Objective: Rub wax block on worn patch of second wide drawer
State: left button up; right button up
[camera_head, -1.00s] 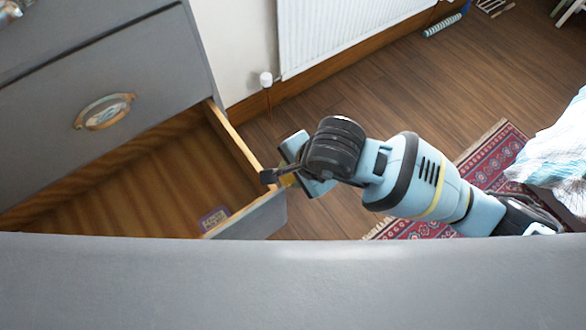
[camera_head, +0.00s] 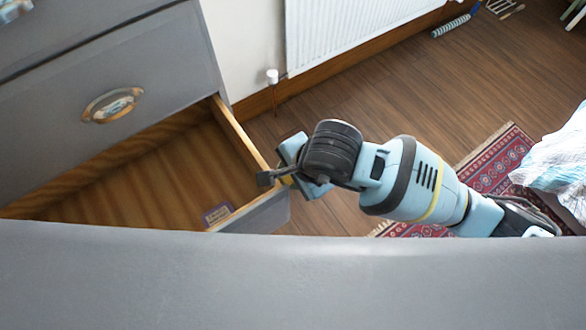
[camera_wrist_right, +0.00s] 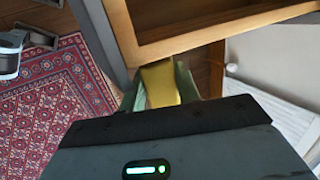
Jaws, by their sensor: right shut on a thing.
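The open wide drawer (camera_head: 150,185) has a brown wooden inside and a grey front, and stands pulled out of the grey chest. My right gripper (camera_head: 284,180) is at the drawer's right side near its front corner. In the right wrist view it is shut on a yellow wax block (camera_wrist_right: 160,84), which lies close against the drawer's wooden edge (camera_wrist_right: 215,35). I cannot tell whether block and wood touch. The block is mostly hidden in the head view. I cannot make out the worn patch. My left gripper is not in view.
A small purple box (camera_head: 217,214) lies in the drawer near the front. A closed drawer with a brass handle (camera_head: 112,105) is above. A white radiator (camera_head: 350,30) is on the wall behind. A red rug (camera_head: 500,160) and a bed corner (camera_head: 555,150) are at right.

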jog(key=shift+s+a, duration=0.25)
jog(key=shift+a, duration=0.1)
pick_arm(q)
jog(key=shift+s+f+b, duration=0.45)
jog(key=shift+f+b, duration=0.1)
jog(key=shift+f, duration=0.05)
pick_arm(e)
jog(key=w+a, duration=0.2)
jog(key=w, duration=0.1)
jog(key=shift+a, duration=0.1)
